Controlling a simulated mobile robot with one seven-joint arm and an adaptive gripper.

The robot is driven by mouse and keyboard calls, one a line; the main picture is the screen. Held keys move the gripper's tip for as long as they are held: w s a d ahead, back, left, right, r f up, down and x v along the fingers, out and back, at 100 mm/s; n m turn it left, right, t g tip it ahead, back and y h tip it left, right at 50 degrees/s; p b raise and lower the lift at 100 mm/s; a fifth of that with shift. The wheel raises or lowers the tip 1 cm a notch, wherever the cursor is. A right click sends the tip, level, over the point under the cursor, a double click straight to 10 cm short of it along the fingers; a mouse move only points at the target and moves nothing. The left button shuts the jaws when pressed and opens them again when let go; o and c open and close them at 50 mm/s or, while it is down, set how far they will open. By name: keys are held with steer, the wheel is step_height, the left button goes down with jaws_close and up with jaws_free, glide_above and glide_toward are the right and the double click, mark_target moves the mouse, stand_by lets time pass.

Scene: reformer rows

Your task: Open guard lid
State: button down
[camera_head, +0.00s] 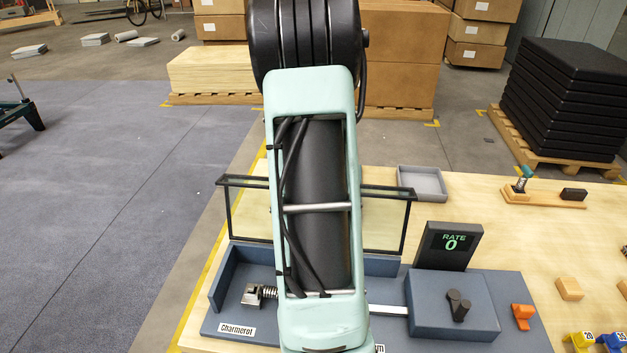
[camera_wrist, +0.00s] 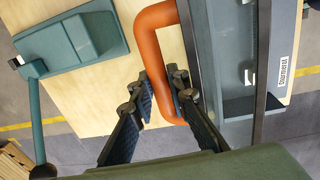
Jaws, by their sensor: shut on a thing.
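The guard lid (camera_head: 385,222) is a clear panel in a thin black frame. In the head view it stands raised, roughly upright, along the back of the blue-grey machine base (camera_head: 388,266). My arm hides its middle. In the wrist view an orange U-shaped handle (camera_wrist: 158,55) runs between the fingers of my gripper (camera_wrist: 162,92), which is shut on it. A dark frame bar (camera_wrist: 263,70) shows to the right of the handle. The gripper and handle are hidden behind my arm in the head view.
A black display reading RATE 0 (camera_head: 449,245) and a block with a dark knob (camera_head: 480,305) are on the right. A grey tray (camera_head: 422,183) sits behind.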

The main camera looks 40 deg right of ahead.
steer(key=shift+w+d+r, duration=0.2)
steer(key=shift+w+d, duration=0.05)
steer(key=shift+d, duration=0.15)
steer(key=c, duration=2.2)
jaws_free()
steer(key=shift+c, duration=0.2)
steer(key=shift+o, duration=0.3)
steer(key=shift+w+d+f, duration=0.1)
steer(key=shift+w+f, duration=0.05)
step_height(320, 180, up, 12)
steer(key=a, duration=0.1)
steer(key=shift+s, duration=0.35)
